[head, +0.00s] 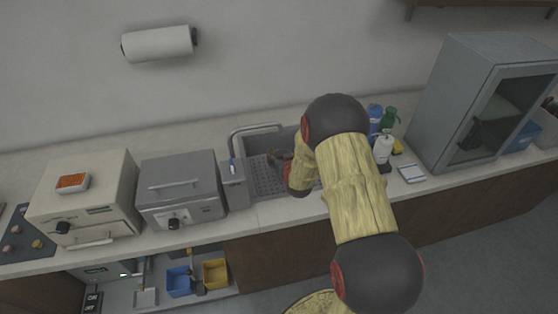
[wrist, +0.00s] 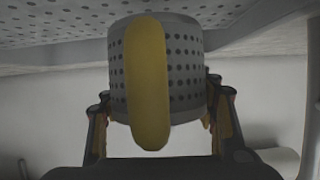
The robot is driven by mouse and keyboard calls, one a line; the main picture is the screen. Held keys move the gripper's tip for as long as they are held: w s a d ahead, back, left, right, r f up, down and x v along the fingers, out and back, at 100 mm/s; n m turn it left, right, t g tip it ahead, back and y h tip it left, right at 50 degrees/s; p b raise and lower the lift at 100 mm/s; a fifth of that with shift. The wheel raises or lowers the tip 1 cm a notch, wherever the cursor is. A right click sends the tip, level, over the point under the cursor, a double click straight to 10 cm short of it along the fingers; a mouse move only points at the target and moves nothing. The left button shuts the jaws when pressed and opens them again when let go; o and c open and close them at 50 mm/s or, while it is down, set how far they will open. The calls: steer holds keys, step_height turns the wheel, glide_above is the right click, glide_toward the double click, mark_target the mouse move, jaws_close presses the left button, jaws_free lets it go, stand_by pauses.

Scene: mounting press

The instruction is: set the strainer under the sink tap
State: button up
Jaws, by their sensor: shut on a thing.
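The strainer (wrist: 188,70), a grey perforated cup with a thick yellow handle (wrist: 148,85), fills the middle of the wrist view. My gripper (wrist: 160,112) is shut on it, with one dark finger at each side and the handle facing the camera. In the head view my gripper (head: 279,157) is small and dark over the sink (head: 268,178); my arm hides part of the basin, and the strainer is hard to make out there. The grey tap (head: 255,129) arches over the back left of the sink. The perforated sink floor (wrist: 60,30) shows beyond the strainer; I cannot tell whether they touch.
Bottles (head: 383,148) stand right of the sink, near a grey glass-fronted cabinet (head: 455,105). Left of the sink is a grey boxy machine (head: 180,190), then a beige one (head: 85,195). Blue (head: 178,281) and yellow (head: 215,272) bins sit on the lower shelf.

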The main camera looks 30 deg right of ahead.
mark_target(279, 158)
steer(key=shift+w+f, duration=0.15)
steer(key=shift+f, duration=0.1)
steer(key=shift+w+f+b, duration=0.1)
steer(key=shift+f+b, duration=0.35)
steer(key=shift+f, duration=1.15)
steer(key=shift+f, duration=0.1)
steer(key=o, duration=0.7)
steer(key=shift+f, duration=0.1)
steer(key=o, duration=0.6)
